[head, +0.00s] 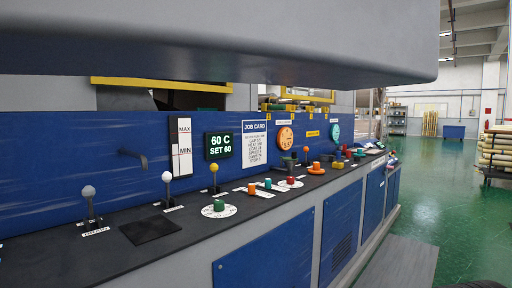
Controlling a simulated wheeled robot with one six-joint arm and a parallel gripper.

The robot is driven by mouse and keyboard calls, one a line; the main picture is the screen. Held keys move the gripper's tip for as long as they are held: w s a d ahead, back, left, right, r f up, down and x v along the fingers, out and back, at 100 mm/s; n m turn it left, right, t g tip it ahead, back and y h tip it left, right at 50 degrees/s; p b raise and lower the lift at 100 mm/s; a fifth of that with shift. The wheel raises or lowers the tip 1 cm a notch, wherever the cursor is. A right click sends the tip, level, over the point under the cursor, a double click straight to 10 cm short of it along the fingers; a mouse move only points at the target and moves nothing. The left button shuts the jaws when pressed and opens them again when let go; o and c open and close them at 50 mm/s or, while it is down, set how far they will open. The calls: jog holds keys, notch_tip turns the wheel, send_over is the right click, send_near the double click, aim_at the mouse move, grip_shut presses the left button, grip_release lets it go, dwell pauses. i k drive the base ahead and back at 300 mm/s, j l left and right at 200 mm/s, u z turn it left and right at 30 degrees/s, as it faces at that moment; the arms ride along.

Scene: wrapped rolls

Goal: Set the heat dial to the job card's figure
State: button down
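A job card (255,145) hangs on the blue back panel; its heading reads, but its lines are too small to make out. Left of it a display (219,146) shows "60 C" and "SET 60". A green knob on a round white scale (219,211) sits on the dark console top in front. A red knob on another white scale (290,183) sits farther right. Their labels and settings are too small to read, so I cannot tell which is the heat dial. My gripper is not in view.
Round orange (285,138) and teal gauges are on the panel. Green floor (445,200) is open at right.

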aim_at(290, 179)
jog(key=i+l, duration=0.1)
jog(key=l, duration=0.45)
jog(key=i+l+u, duration=0.1)
jog(key=i+l, duration=0.45)
jog(key=l, duration=0.25)
jog(key=u, duration=0.05)
